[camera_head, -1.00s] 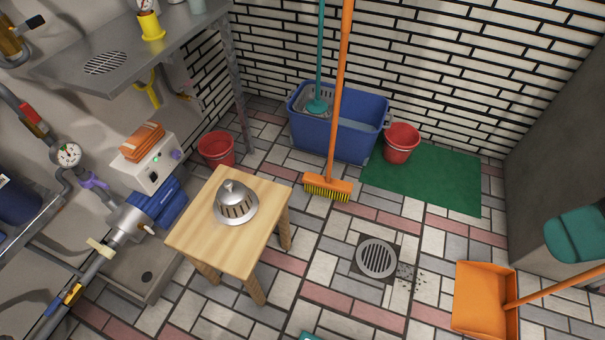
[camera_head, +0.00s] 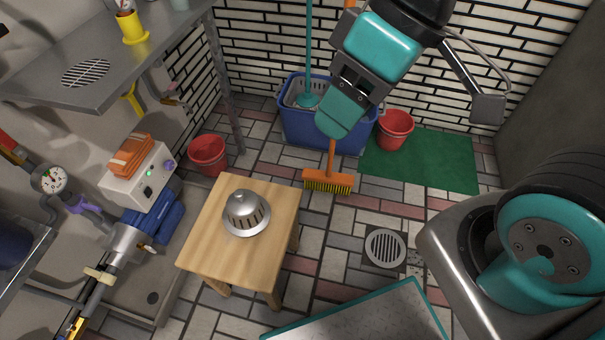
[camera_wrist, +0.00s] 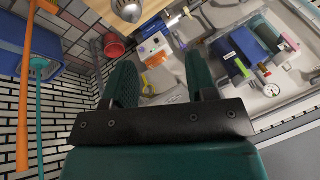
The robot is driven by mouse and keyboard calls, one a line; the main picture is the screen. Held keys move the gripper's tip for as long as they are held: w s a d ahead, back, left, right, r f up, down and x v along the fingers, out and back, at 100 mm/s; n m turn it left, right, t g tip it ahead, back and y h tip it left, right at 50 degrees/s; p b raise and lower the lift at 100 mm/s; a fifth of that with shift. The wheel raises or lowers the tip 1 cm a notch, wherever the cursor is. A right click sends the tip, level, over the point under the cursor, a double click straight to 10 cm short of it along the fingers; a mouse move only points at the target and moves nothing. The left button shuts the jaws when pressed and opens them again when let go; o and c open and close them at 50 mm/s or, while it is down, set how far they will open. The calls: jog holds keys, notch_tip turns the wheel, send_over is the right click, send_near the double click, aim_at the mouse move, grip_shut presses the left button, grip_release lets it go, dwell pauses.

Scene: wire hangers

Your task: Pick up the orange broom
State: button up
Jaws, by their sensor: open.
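The orange broom (camera_head: 328,181) stands upright in front of the blue bucket (camera_head: 298,122), its yellow bristles on the tiled floor. In the head view my gripper (camera_head: 343,118) covers most of its handle; a short piece shows just above the broom head and another at the top edge. In the wrist view the orange handle (camera_wrist: 24,95) runs down the left side, outside my fingers. My gripper (camera_wrist: 163,78) is open, with nothing between its two teal fingers. It is apart from the broom in the wrist view.
A teal-handled tool (camera_head: 309,50) stands in the bucket. Red buckets stand right (camera_head: 394,129) and left (camera_head: 208,154) of it. A green mat (camera_head: 440,160) lies at right.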

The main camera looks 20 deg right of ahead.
jog(key=w+d+f+t+y+b, duration=0.1)
jog(key=w+f+t+y+b, duration=0.5)
jog(key=w+f+b, duration=0.8)
jog(key=w+d+f+m+t+h+b, duration=0.3)
jog(key=w+d+t+h+b, duration=0.25)
jog(key=d, duration=0.45)
jog(key=w+d+f+m+t+h+b, duration=0.4)
jog(key=w+d+t, duration=0.15)
jog(key=d, duration=0.55)
jog(key=w+p, duration=1)
jog(key=w, duration=0.7)
jog(key=shift+a+r+t, duration=0.2)
jog(key=shift+r+t, duration=0.1)
jog(key=shift+r, duration=0.1)
jog(key=shift+s+h, duration=0.1)
jog(key=shift+h, duration=0.15)
jog(key=shift+c, duration=0.2)
grip_shut()
jog(key=shift+r, duration=0.1)
